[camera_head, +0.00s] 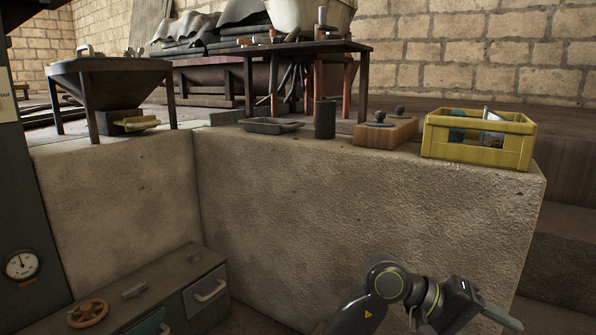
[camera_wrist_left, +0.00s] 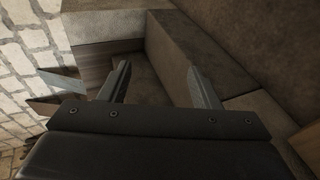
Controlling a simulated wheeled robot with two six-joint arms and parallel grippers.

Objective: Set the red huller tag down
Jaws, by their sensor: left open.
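I see no red huller tag in either view. My left gripper (camera_wrist_left: 158,70) shows in the left wrist view with its two fingers spread apart and nothing between them. Behind the fingers are stone block faces and a dark brown floor or step. In the head view, one of my arms crosses the lower right, and its gripper (camera_head: 504,318) points right, beside the stone block. Its finger gap is too small to make out there.
A yellow crate (camera_head: 478,140) holding a few items stands on the stone ledge (camera_head: 365,195). Beside it are a wooden block (camera_head: 386,132), a dark cylinder (camera_head: 325,119) and a shallow tray (camera_head: 270,126). A hopper (camera_head: 108,77) stands at left.

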